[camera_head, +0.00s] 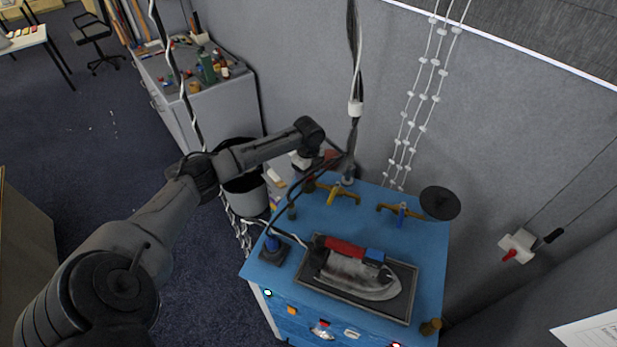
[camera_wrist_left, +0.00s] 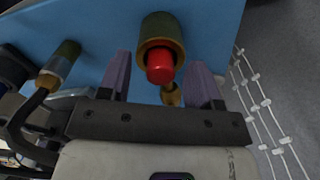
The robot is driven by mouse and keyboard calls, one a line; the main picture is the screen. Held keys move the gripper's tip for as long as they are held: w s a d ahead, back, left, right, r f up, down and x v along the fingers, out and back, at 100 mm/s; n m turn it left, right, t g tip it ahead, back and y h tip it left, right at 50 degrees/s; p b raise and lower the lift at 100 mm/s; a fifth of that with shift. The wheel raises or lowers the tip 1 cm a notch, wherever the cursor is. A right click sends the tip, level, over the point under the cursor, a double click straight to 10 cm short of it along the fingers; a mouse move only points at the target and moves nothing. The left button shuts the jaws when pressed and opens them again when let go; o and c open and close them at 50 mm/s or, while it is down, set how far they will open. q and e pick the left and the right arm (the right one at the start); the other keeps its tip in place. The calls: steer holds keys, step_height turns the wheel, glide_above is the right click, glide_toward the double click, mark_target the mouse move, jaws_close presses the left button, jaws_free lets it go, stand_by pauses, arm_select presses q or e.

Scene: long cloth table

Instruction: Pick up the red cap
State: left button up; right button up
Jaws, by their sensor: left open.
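The red cap (camera_wrist_left: 160,66) sits in the mouth of a brass-coloured cylindrical fitting (camera_wrist_left: 161,32) on the blue surface, seen in the left wrist view. My left gripper (camera_wrist_left: 159,74) is open, with one finger on each side of the cap. The cap appears between the fingers, with a gap on both sides; I cannot tell how far it is in depth. In the head view my left arm reaches to the back left of the blue table (camera_head: 425,262), where the gripper is small and partly hidden. My right gripper is in neither view.
An iron (camera_head: 356,272) rests on a dark tray (camera_head: 318,286) on the blue table. Brass-coloured fittings and a black disc (camera_head: 440,203) stand near its back. Cables hang by the arm. A bin (camera_head: 246,194) stands left of the table. A wall is behind.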

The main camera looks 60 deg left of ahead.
arm_select(q)
steer(key=shift+c, duration=0.3)
steer(key=c, duration=0.9)
steer(key=shift+c, duration=0.2)
steer(key=shift+r, duration=0.15)
